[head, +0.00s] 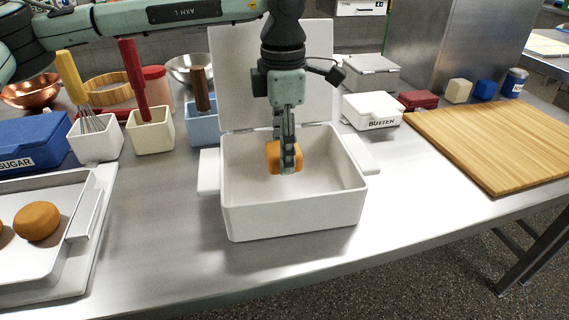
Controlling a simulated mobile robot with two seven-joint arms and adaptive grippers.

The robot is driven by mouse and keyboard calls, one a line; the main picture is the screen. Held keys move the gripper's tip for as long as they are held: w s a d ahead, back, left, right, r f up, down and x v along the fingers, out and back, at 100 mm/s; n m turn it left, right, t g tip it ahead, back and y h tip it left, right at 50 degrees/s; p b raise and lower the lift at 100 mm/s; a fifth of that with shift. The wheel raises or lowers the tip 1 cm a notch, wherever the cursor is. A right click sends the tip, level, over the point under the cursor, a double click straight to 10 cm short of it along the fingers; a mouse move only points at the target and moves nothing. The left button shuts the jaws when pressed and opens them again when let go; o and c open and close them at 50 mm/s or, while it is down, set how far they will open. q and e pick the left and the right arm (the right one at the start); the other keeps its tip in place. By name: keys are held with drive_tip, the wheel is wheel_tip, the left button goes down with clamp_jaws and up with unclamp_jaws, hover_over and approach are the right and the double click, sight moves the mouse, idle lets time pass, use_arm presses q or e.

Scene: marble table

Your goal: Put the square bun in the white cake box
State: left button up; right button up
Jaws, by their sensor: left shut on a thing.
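The white cake box (290,220) stands in the middle of the table with its lid (235,85) raised at the back. My left gripper (286,168) points straight down over the open box. It is shut on the square bun (272,157), an orange-brown bun partly hidden behind the fingers. The bun appears inside the box opening, below the level of the back rim; whether it touches the floor of the box I cannot tell. My right gripper is not in view.
A white tray (85,222) with round buns (37,221) lies at the left. Pots with utensils, including a whisk pot (97,144), stand behind it. A butter box (372,111) and a wooden board (500,145) are at the right. The table's front right is clear.

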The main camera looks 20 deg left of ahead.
use_arm(q)
wheel_tip(320, 180, down, 3)
drive_tip(key=shift+f, duration=0.35)
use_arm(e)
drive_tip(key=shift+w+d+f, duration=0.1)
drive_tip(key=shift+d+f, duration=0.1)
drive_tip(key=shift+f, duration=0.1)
use_arm(q)
drive_tip(key=shift+f, duration=0.1)
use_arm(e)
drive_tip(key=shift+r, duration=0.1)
use_arm(q)
drive_tip(key=o, duration=0.7)
drive_tip(key=shift+o, duration=0.8)
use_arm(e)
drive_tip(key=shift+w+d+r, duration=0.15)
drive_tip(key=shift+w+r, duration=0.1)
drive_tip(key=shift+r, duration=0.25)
